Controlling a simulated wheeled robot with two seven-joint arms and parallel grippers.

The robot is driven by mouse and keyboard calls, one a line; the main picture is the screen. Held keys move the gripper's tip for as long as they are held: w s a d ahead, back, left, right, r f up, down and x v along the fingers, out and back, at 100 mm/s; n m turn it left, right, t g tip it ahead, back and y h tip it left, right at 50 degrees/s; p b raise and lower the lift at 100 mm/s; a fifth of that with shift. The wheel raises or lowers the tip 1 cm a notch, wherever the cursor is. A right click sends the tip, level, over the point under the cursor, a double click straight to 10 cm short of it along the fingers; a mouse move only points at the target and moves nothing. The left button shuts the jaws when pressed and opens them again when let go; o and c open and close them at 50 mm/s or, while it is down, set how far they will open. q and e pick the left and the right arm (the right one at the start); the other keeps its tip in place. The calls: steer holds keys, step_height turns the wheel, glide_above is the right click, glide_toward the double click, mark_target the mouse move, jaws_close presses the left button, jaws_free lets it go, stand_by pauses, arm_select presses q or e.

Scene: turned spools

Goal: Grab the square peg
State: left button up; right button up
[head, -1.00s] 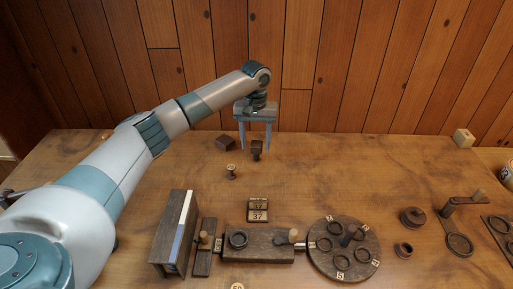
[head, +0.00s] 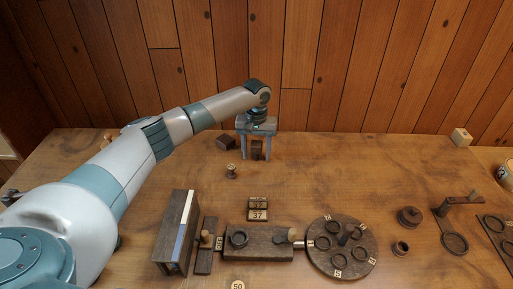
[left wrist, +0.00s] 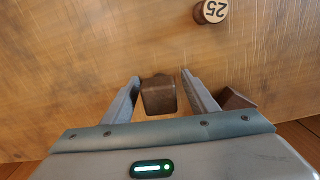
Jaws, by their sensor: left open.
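The square peg (head: 257,148) is a dark brown block standing on the table toward the back. My left gripper (head: 255,156) is open and low over the table, with one finger on each side of the peg. In the left wrist view the peg (left wrist: 158,98) sits between the two open fingers (left wrist: 160,77), with a visible gap on both sides. The right gripper is in no view.
Another dark block (head: 226,142) lies just left of my left gripper. A small spool (head: 231,171) stands in front. A round disc (head: 342,248), a slotted block (head: 258,244) and a tall box (head: 176,232) stand nearer. The table right of the peg is clear.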

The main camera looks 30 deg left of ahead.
mark_target(257, 143)
arm_select(q)
steer(key=shift+c, duration=0.3)
steer(key=c, duration=1.1)
steer(key=shift+o, duration=0.2)
steer(key=shift+r, duration=0.15)
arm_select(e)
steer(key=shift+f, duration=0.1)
